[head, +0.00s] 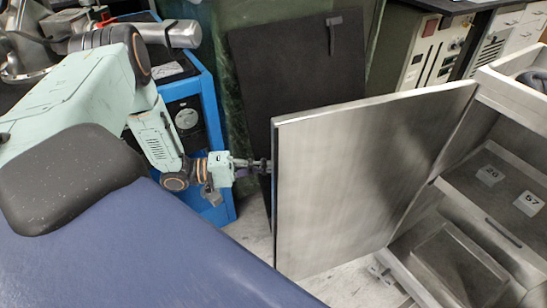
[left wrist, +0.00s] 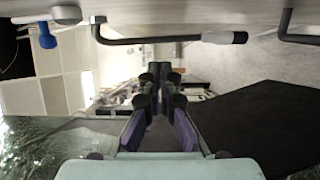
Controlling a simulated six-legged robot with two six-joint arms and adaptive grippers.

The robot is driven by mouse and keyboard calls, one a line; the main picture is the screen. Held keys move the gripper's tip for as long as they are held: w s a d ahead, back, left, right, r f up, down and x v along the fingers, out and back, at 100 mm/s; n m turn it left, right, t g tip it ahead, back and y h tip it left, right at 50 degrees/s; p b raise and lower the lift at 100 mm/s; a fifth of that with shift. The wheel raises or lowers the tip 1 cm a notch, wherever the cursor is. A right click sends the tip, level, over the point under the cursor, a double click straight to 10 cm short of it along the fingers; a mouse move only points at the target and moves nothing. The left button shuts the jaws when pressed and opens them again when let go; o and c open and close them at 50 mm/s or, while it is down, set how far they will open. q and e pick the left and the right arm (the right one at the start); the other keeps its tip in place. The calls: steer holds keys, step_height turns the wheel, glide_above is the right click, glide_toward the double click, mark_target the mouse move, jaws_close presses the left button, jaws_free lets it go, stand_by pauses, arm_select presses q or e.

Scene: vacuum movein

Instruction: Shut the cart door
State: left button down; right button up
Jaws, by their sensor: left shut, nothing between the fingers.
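The cart door (head: 365,180) is a flat grey metal panel, standing open and upright, hinged on its right side to the metal cart (head: 485,155). The cart's inside is exposed, with shelves and number tags. My left gripper (head: 262,166) is at the door's left edge, at about mid height, on its far side. Its tips are partly hidden by the door, and I cannot tell whether they touch it. In the left wrist view my left gripper (left wrist: 160,75) has its fingers together with nothing between them. My right gripper is in neither view.
A black panel (head: 290,75) leans behind the door. A blue-framed unit (head: 205,85) stands behind my left arm. A dark blue padded surface (head: 130,255) fills the lower left. Pale floor (head: 350,285) shows below the door. Dark bar handles (left wrist: 165,39) cross the top of the wrist view.

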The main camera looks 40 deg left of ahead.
mark_target(301, 178)
arm_select(q)
steer(key=d+b, duration=0.1)
steer(key=d, duration=0.2)
steer(key=w+d+b, duration=0.1)
steer(key=d, duration=0.1)
steer(key=w+d+b, duration=0.1)
steer(key=d, duration=0.2)
steer(key=shift+w+d, duration=0.2)
steer(key=shift+d, duration=0.1)
steer(key=shift+s+d+f, duration=0.1)
